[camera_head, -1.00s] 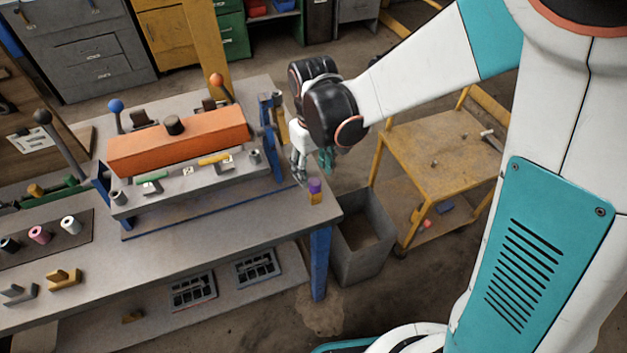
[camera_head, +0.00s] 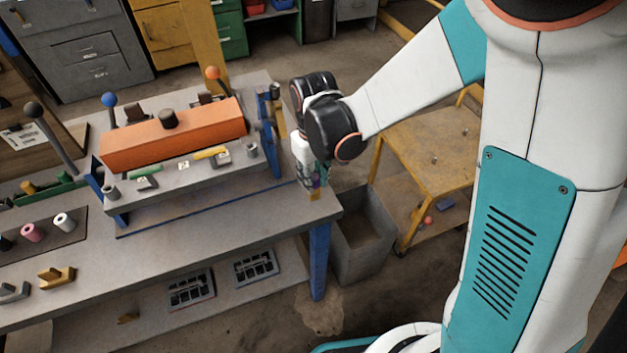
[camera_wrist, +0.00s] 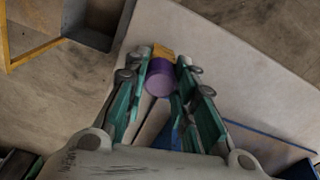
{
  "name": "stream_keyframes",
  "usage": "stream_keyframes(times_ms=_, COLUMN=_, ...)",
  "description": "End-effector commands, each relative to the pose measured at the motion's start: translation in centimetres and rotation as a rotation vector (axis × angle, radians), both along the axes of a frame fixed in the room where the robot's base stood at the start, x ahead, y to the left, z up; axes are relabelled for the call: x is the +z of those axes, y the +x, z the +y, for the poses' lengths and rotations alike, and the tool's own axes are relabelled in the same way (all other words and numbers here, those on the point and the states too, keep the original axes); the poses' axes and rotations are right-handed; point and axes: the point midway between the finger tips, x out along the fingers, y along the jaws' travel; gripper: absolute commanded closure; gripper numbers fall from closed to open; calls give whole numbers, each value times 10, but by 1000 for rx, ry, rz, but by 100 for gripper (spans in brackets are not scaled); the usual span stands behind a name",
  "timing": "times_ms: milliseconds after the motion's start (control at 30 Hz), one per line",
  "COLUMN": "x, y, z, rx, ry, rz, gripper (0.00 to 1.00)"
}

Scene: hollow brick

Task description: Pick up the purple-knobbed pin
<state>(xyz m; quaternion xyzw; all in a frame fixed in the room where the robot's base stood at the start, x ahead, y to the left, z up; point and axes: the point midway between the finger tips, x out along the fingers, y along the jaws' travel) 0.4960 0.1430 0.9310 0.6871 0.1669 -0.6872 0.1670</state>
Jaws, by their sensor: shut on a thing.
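The purple-knobbed pin (camera_wrist: 160,80) stands at the right front corner of the workbench (camera_head: 215,240), with a yellow-orange part (camera_wrist: 163,51) showing beyond its round purple knob. My gripper (camera_wrist: 163,66) has its two green-grey fingers on either side of the knob and is shut on the pin. In the head view, my gripper (camera_head: 315,180) is low over that corner and hides most of the pin. I cannot tell whether the pin still touches the bench.
An orange block (camera_head: 175,138) sits in a grey fixture left of my gripper, with upright ball-topped levers around it. A grey bin (camera_head: 362,242) stands on the floor right of the bench, beside a yellow cart (camera_head: 430,155).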

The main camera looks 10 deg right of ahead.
Motion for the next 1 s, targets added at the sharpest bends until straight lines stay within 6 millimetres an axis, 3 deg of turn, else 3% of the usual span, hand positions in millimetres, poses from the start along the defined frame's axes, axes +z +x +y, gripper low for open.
stream_keyframes(times_ms=267, x=2, y=0, z=0, rx=0, ry=0, rz=0, gripper=100)
stream_keyframes(times_ms=467, x=17, y=0, z=0, rx=0, ry=0, rz=0, gripper=100)
stream_keyframes(times_ms=767, x=62, y=0, z=0, rx=0, ry=0, rz=0, gripper=100)
stream_keyframes(times_ms=1000, x=109, y=0, z=0, rx=0, ry=0, rz=0, gripper=100)
